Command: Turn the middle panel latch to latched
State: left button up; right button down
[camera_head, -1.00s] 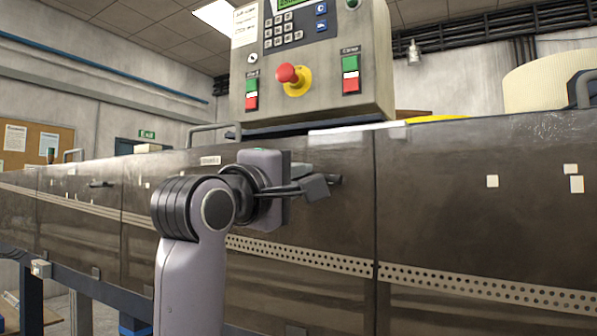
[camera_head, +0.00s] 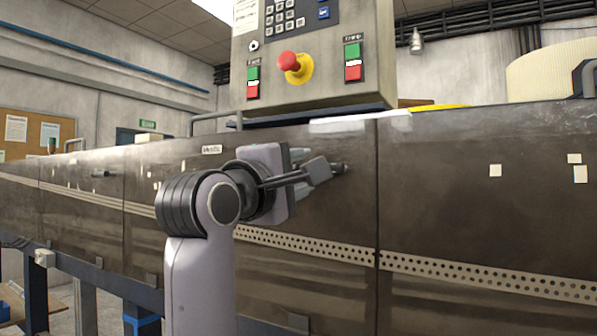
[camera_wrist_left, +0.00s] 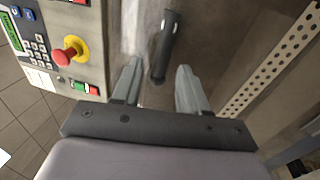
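The middle panel (camera_head: 300,268) is a dark, glossy panel with a small white label that appears to read "Middle" (camera_head: 211,149). Its latch (camera_head: 342,168) is a dark handle near the panel's upper right; only its end shows past my gripper in the head view. My left gripper (camera_head: 311,166) is at the latch with its fingers toward the panel. In the left wrist view, the fingers are apart, and the latch (camera_wrist_left: 166,42) lies slightly tilted, with its near end between the fingertips and a gap on each side. My right gripper is not in view.
A control box (camera_head: 310,85) with a red emergency button (camera_head: 288,61) stands above the panel. A metal grab handle (camera_head: 213,116) is on the top edge. Another panel's latch (camera_head: 101,173) is at left. A perforated strip (camera_head: 300,244) runs below the latch.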

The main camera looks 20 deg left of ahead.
pick_arm(q)
jog(key=b+v, duration=0.1)
jog(key=v, duration=0.6)
dwell(0.4)
dwell(0.3)
